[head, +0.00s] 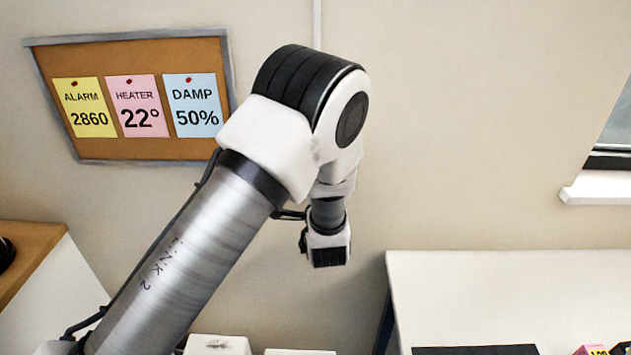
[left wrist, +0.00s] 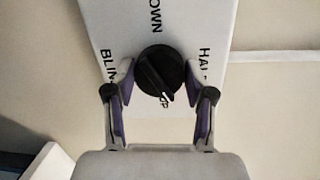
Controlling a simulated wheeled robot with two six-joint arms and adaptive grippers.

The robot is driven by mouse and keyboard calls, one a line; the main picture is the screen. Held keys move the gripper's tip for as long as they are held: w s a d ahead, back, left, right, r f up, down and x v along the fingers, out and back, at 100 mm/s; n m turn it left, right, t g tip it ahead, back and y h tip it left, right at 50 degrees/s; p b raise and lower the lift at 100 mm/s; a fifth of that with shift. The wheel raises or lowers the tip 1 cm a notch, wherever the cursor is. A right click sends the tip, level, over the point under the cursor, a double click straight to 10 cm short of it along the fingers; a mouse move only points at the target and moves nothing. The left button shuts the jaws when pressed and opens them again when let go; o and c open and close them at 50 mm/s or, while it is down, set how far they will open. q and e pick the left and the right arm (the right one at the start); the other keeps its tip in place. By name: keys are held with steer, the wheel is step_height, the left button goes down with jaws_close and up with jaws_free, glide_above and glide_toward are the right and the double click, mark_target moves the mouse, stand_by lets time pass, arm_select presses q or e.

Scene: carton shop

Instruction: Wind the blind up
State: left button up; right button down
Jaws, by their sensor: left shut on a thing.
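A round black knob (left wrist: 154,68) with a white pointer line sits on a white panel (left wrist: 190,20) in the left wrist view. Black lettering around it reads "OWN" at the top, "BLIN" at the left and "HAL" at the right, each partly cut off or covered. The pointer aims at the bottom of the picture, slightly right, at a partly hidden word ending in P. My left gripper (left wrist: 162,76) is shut on the knob, one finger on each side. In the head view its fingers cannot be made out beyond my wrist. No blind is visible.
A cork board (head: 150,148) with three notes hangs on the wall at left. A window sill (head: 598,188) shows at the right edge. A white table (head: 480,285) stands at lower right, with a dark flat item (head: 475,350) at its front.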

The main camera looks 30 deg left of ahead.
arm_select(q)
steer(key=m, duration=0.5)
steer(key=shift+t+y, duration=0.3)
steer(key=shift+f, duration=0.1)
steer(key=o, duration=1.2)
steer(key=shift+d, duration=0.1)
steer(key=shift+c, duration=0.2)
